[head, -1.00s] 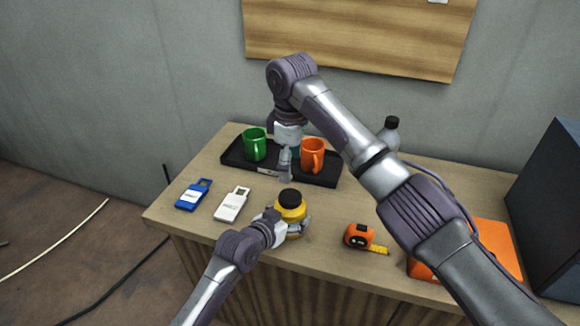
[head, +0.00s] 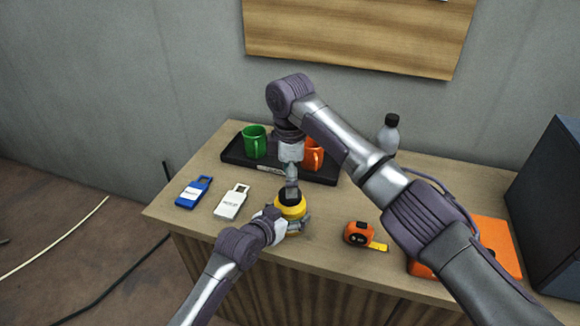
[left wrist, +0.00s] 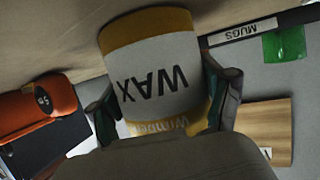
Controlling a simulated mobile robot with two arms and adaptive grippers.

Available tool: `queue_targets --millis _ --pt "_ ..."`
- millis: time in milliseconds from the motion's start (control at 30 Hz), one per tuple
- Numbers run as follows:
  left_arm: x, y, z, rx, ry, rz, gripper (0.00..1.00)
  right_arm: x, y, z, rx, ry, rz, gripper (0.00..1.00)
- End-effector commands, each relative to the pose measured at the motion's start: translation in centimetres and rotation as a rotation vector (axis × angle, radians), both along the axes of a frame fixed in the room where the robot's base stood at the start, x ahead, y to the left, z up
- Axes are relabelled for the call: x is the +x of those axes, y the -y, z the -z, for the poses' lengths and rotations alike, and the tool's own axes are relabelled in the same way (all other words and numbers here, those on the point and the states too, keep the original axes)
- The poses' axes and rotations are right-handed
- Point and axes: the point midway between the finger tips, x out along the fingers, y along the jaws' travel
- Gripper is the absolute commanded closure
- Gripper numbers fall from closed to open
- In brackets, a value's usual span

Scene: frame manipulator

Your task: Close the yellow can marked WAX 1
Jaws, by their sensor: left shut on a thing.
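The yellow can (head: 291,212) stands near the front edge of the bench. In the left wrist view the can (left wrist: 150,75) shows a white label reading WAX, upside down; its number is not visible. My left gripper (head: 293,226) is shut around the can's sides, with a finger on each side. A black lid (head: 289,196) is on top of the can; whether it is tight cannot be told. My right gripper (head: 291,188) comes down from above, with its fingertips at the lid. Its fingers overlap the lid, so its grip is unclear.
A black tray (head: 234,155) behind holds a green mug (head: 254,142) and an orange mug (head: 314,155). Blue (head: 193,193) and white (head: 232,202) tags lie left. A tape measure (head: 359,233), bottle (head: 388,135) and orange case (head: 497,246) are right.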

Motion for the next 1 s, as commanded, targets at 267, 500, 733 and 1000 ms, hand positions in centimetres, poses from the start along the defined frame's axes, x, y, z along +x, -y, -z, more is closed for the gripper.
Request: queue_targets --millis 267,500,733,1000 --pt "0.0 -0.1 0.1 0.002 0.000 -0.001 1.00 0.0 0.0 3.5 0.000 -0.002 0.001 0.20" --pt "0.0 -0.1 0.1 0.002 0.000 -0.001 1.00 0.0 0.0 4.1 0.000 0.000 0.001 0.20" --pt "0.0 -0.1 0.1 0.002 0.000 -0.001 1.00 0.0 0.0 4.1 0.000 0.000 0.001 0.34" --pt "0.0 -0.1 0.1 0.002 0.000 -0.001 1.00 0.0 0.0 4.1 0.000 0.000 0.001 0.79"
